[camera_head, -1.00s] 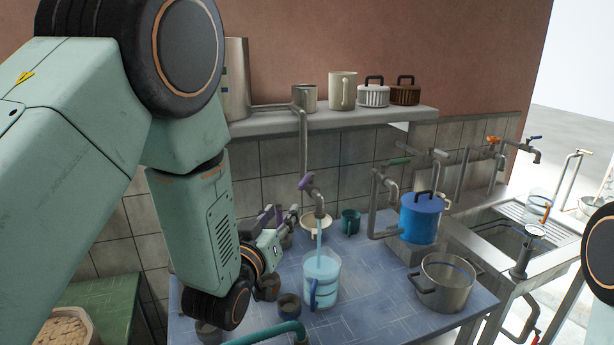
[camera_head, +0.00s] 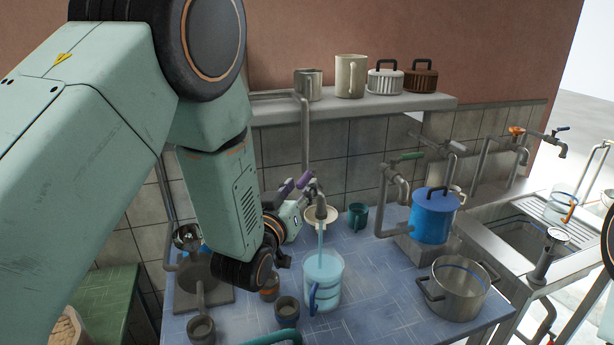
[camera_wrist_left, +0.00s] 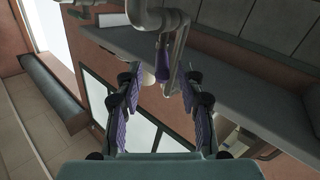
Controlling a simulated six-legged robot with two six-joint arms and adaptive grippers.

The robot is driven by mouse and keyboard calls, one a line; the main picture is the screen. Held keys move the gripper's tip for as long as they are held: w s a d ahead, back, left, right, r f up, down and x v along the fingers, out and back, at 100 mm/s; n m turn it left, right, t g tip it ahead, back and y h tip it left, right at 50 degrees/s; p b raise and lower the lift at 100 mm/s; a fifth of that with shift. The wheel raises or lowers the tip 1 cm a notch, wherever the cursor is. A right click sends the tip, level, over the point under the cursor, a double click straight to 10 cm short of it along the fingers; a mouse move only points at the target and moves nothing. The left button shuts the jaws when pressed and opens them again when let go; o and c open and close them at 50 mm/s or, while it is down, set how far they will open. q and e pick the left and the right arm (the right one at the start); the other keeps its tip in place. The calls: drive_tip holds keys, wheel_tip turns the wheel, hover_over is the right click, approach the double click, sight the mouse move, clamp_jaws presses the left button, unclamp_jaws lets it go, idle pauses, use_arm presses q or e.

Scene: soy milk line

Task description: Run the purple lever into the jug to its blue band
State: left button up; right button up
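The purple lever (camera_wrist_left: 163,64) hangs between my left gripper's fingers in the left wrist view. The left gripper (camera_wrist_left: 161,82) is open, with a purple-padded finger on each side of the lever and visible gaps. In the head view the left gripper (camera_head: 296,192) is at the tap, where its pads and the lever overlap. Water (camera_head: 321,240) runs from the tap spout (camera_head: 321,207) into the clear jug (camera_head: 330,292). The jug has a blue handle and pale blue bands. The exact water level is hard to tell. The right gripper is out of view.
A blue lidded pot (camera_head: 433,218) and a steel pot (camera_head: 462,292) stand right of the jug. Small dark cups (camera_head: 287,312) and a green mug (camera_head: 357,215) are nearby. A shelf (camera_head: 400,106) with mugs and lidded pots runs above. A sink (camera_head: 525,235) is at the right.

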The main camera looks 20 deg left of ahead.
sight(303, 177)
use_arm(q)
drive_tip(key=w, duration=0.3)
drive_tip(key=shift+a, duration=0.2)
drive_tip(key=shift+w+d+p, duration=0.25)
drive_tip(key=shift+w+p, duration=0.05)
drive_tip(key=shift+w, duration=0.35)
drive_tip(key=shift+s, duration=0.1)
drive_tip(key=shift+s+a, duration=0.1)
drive_tip(key=shift+a, duration=0.05)
drive_tip(key=shift+c, duration=1.1)
clamp_jaws()
